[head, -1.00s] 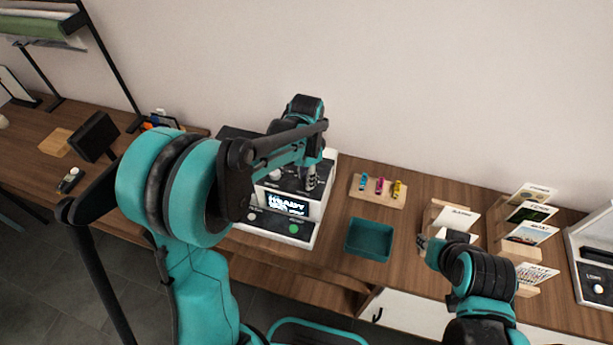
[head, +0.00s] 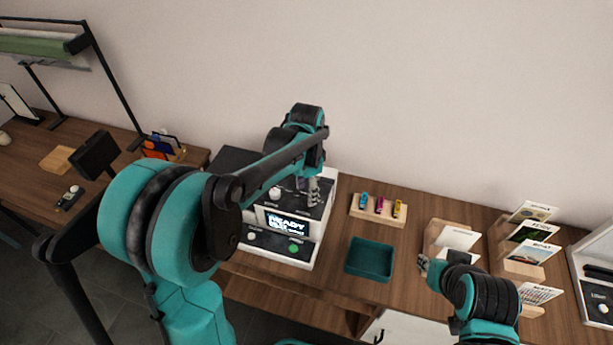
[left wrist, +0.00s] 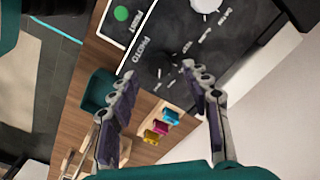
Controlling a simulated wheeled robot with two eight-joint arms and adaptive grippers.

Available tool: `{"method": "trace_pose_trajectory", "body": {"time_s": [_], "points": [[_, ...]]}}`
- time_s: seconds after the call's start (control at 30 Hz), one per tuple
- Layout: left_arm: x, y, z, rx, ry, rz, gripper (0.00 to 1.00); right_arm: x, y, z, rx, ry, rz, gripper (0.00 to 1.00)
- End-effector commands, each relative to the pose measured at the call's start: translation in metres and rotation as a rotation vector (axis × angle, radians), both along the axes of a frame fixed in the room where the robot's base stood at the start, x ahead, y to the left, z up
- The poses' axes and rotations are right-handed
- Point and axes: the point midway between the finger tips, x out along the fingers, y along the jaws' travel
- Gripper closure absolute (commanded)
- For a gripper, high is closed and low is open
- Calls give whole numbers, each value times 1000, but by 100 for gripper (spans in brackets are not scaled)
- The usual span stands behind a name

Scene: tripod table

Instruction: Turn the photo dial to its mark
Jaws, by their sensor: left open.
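The photo dial (left wrist: 166,64) is a small dark knob on the machine's black panel, beside the word PHOTO in the left wrist view. Its pointer and mark are too dark and small to tell. My left gripper (left wrist: 160,82) is open, its two fingers spread on either side of the dial's line of sight, with no visible contact. In the head view my left gripper (head: 313,190) is over the right part of the machine (head: 305,252) and hides the dial. My right gripper (head: 424,265) is at the right, near the card holders; its jaws are too small to read.
A white knob (left wrist: 205,4) and a green print button (left wrist: 121,13) share the machine. A teal tray (head: 370,260) and a wooden block (head: 378,210) with several small coloured items stand right of it. Card stands (head: 520,262) are farther right. Wall behind.

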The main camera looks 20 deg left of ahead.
Motion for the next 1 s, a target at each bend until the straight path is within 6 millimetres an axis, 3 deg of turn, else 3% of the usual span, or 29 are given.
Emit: {"method": "trace_pose_trajectory", "body": {"time_s": [0.2, 0.4, 1.0], "points": [[0, 0, 50, 0, 0, 0, 52, 0, 0, 0, 0, 0, 0, 71], [0, 0, 79, 0, 0, 0, 52, 0, 0, 0, 0, 0, 0, 71], [0, 0, 88, 0, 0, 0, 52, 0, 0, 0, 0, 0, 0, 71]]}}
